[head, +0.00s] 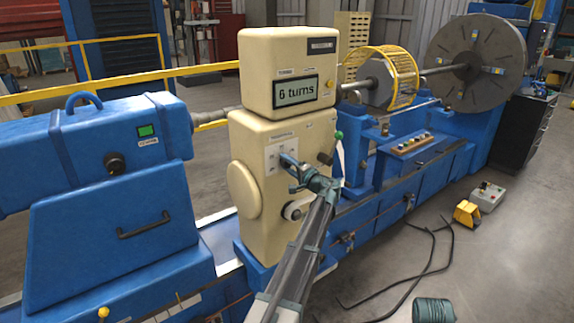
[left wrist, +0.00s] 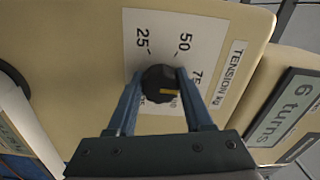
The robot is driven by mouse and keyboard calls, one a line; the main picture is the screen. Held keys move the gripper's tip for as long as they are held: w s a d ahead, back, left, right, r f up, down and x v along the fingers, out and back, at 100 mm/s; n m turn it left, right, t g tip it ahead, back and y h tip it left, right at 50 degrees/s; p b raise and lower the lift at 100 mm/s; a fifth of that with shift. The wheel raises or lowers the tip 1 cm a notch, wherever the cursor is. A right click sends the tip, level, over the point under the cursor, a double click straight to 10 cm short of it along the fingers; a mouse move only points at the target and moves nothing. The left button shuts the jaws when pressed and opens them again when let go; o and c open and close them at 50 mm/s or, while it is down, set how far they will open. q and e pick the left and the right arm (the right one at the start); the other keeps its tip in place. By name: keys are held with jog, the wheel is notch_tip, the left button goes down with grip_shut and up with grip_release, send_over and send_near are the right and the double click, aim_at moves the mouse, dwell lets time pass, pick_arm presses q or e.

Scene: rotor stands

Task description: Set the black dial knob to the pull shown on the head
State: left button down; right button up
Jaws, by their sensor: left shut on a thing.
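The black dial knob (left wrist: 160,83) sits on a white scale plate (left wrist: 150,40) marked 25, 50 and 75, beside a label reading TENSION kg. Lower markings are partly hidden by the knob and fingers. My left gripper (left wrist: 160,90) is shut on the knob, one finger each side. In the head view my left gripper (head: 289,170) is at the cream machine's front, hiding the knob. The head's display (head: 297,91) reads "6 turns". My right gripper is not in view.
The cream machine (head: 260,140) has a white round part (head: 296,209) below the dial and a green-topped lever (head: 339,135) on its right. A blue housing (head: 120,140) stands to the left. Black cables (head: 432,255) lie on the floor at right.

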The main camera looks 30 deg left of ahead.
pick_arm(q)
jog(key=shift+n, duration=0.3)
jog(key=shift+c, duration=1.5)
grip_release()
jog(key=shift+d, duration=0.1)
jog(key=v, duration=1.3)
jog(key=shift+d, duration=0.35)
jog(key=shift+s, duration=0.1)
jog(key=s+d+f+g+h, duration=0.3)
jog(key=s+d+f+h, duration=0.5)
jog(key=s+d+f, duration=0.65)
jog(key=s+d+f+m+g+h, duration=0.1)
jog(key=s+d+f+g+h, duration=0.1)
jog(key=s+d, duration=0.6)
jog(key=s+d+f+m+g+h, duration=0.1)
jog(key=s+d+f+g+h, duration=0.1)
jog(key=s+d+f+h, duration=0.3)
jog(key=s+d, duration=0.3)
jog(key=s, duration=0.2)
jog(key=shift+d+f, duration=0.2)
jog(key=shift+d, duration=0.2)
